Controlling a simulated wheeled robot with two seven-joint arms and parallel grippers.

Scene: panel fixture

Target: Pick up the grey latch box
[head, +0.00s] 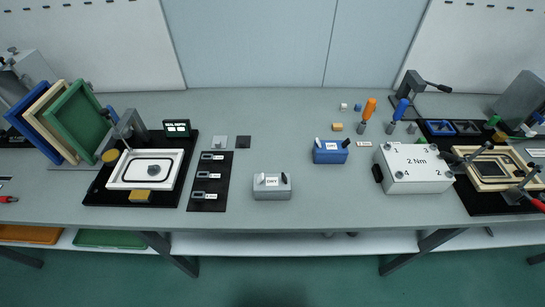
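The grey latch box (272,188) stands on the grey workbench (310,205), near the front edge and about the middle of the picture. It has a white label on its front, a small white lever at its top left and a dark one at its top right. A similar blue box (330,154) with a label stands further back to its right. Nothing touches the grey box. Neither of my grippers shows in the head view.
Left of the box lies a black strip with several labelled parts (208,182), then a framed fixture (146,169) on a black mat. The bench around the grey box is clear.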

